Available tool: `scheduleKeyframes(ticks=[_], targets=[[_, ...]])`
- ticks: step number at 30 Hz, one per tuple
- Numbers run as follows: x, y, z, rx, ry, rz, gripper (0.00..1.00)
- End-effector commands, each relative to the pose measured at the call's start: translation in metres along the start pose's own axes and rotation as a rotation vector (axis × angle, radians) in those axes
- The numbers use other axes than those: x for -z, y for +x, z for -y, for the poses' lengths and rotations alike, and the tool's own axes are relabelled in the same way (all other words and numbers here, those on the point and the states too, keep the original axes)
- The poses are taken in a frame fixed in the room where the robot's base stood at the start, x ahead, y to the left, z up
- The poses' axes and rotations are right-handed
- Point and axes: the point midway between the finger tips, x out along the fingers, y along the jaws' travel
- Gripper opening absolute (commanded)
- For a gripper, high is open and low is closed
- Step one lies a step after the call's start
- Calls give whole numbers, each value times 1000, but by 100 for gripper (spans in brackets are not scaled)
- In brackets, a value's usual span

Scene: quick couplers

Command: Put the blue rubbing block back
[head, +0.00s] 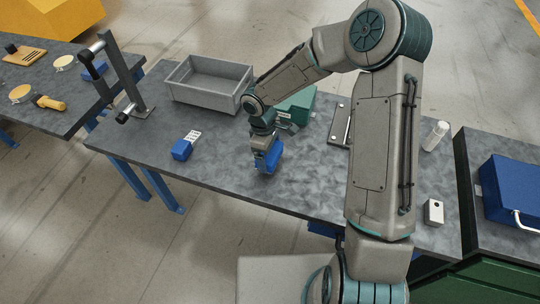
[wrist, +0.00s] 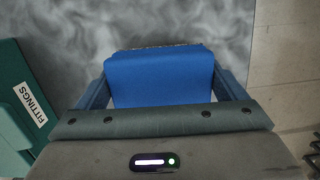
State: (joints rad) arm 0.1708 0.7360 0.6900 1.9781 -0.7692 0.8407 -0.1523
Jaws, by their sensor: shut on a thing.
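The blue rubbing block (head: 272,158) is in my gripper (head: 266,160), over the dark grey bench top near its front edge. In the wrist view the block (wrist: 160,76) fills the space between the two fingers of my gripper (wrist: 162,90), which are shut on it. I cannot tell whether the block touches the bench. Another blue item (head: 182,150) with a white, holed plate lies on the bench to the left.
A grey open bin (head: 208,98) stands at the back left, beside an upright frame (head: 122,75). A green box marked FITTINGS (wrist: 12,110) is close to my gripper. A white bottle (head: 435,136) and small white block (head: 434,211) are on the right.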

Motion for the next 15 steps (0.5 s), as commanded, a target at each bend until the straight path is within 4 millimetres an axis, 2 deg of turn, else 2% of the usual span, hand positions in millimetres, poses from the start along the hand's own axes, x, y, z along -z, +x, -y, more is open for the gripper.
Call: scheduleKeyframes(ticks=[1, 6, 15], targets=[[1, 8, 1, 4, -3, 2, 66], [3, 19, 1, 1, -2, 1, 66], [3, 23, 0, 0, -1, 1, 66]])
